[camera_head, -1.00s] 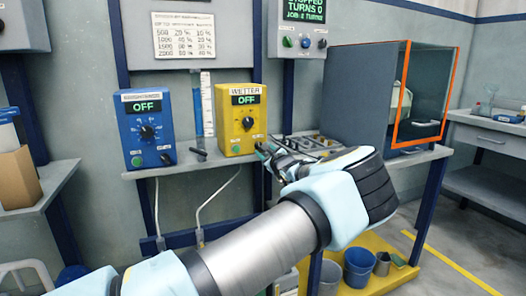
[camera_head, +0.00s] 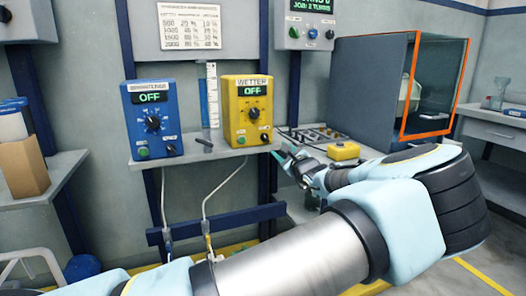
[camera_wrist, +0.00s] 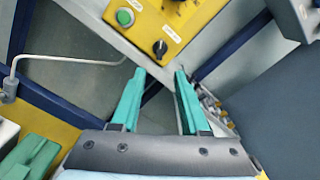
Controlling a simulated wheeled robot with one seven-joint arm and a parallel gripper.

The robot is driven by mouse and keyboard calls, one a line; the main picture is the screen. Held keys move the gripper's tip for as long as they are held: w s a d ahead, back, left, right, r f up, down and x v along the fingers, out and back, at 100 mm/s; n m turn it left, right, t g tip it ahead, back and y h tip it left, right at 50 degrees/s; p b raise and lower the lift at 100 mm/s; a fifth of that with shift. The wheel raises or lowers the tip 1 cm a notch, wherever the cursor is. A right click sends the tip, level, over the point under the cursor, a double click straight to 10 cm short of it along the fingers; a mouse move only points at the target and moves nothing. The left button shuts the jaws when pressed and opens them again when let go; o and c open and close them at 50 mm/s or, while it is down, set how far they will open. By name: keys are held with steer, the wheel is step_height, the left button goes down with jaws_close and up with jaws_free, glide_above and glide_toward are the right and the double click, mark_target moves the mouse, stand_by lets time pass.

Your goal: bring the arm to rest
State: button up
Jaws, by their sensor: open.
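My gripper (camera_head: 281,157) is at the end of my arm, which reaches in from the lower left of the head view. In the wrist view my gripper (camera_wrist: 161,75) shows two teal fingers, parted, with nothing between them. The fingertips are in front of the shelf edge, just below and right of the yellow WETTER box (camera_head: 247,108). The lower part of that box, with a green button and a black knob, shows at the top of the wrist view (camera_wrist: 150,25). Its display reads OFF.
A blue box (camera_head: 152,120) reading OFF stands left of the yellow one, with a clear tube between them. A yellow object (camera_head: 343,151) lies on the shelf near my wrist. An orange-framed cabinet (camera_head: 440,90) stands at the right. Pipes (camera_head: 205,205) run below the shelf.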

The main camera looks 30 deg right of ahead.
steer(key=w+a+f+n+g+y, duration=0.2)
steer(key=w+a+n+y, duration=0.15)
steer(key=a, duration=0.55)
steer(key=w+a+f+n+g+y, duration=0.2)
steer(key=w+a+f+n+y, duration=0.15)
steer(key=a, duration=0.65)
steer(key=s+a+f+n+g+y, duration=0.15)
steer(key=a+n+g, duration=0.3)
steer(key=a, duration=0.55)
steer(key=s+a+f+n+g, duration=0.25)
steer(key=a+n, duration=0.25)
steer(key=a, duration=0.6)
steer(key=s+a+r+n+g+h, duration=0.3)
steer(key=s+a+n, duration=0.3)
steer(key=s, duration=0.4)
steer(key=s+a+r+n+g+h, duration=0.2)
steer(key=s+a+r+n+h, duration=0.15)
steer(key=s+a+n, duration=0.5)
steer(key=s+d+r+m+p, duration=0.1)
steer(key=d+r+m+p, duration=0.1)
steer(key=r+p, duration=1.1)
steer(key=shift+d+r+p, duration=0.3)
steer(key=shift+d+p, duration=0.2)
steer(key=shift+p, duration=0.3)
